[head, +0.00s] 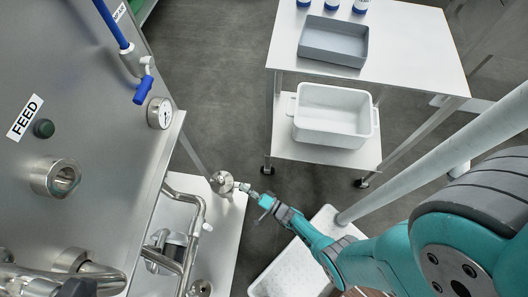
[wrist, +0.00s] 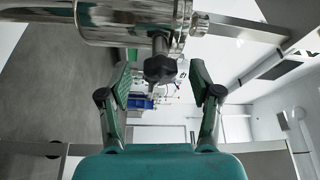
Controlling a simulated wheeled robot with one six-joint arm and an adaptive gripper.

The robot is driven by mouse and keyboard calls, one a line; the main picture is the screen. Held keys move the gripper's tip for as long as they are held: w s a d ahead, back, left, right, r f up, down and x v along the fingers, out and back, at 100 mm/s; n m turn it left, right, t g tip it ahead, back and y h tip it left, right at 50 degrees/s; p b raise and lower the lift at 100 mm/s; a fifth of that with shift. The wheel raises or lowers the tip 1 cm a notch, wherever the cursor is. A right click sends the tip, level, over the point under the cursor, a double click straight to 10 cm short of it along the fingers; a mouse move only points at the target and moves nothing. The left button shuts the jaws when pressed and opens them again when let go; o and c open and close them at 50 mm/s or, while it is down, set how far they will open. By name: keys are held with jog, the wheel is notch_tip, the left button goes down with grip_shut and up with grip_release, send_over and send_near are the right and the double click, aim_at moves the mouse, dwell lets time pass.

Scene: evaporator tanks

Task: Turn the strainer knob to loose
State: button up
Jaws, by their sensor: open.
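The strainer is a shiny steel cylinder (wrist: 125,22) across the top of the wrist view. A dark lobed knob (wrist: 160,68) hangs from a steel clamp on its side. My gripper (wrist: 162,84) is open, with one finger on each side of the knob in the picture and a visible gap to both. I cannot tell how far the knob reaches between the fingers. In the head view the strainer (head: 222,182) stands at the steel skid's edge, and my gripper (head: 256,196) is just to its right. The knob is too small there to read its setting.
A steel panel with a FEED label (head: 25,117), gauge (head: 160,113) and blue-handled valve (head: 143,90) fills the left. Bent steel pipes (head: 190,235) lie below the strainer. A cart (head: 400,40) holds a grey tray (head: 333,42) and white tub (head: 333,115). Floor between is clear.

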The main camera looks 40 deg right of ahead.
jog(key=v, duration=1.1)
dwell(0.3)
jog(key=shift+a, duration=0.1)
dwell(0.6)
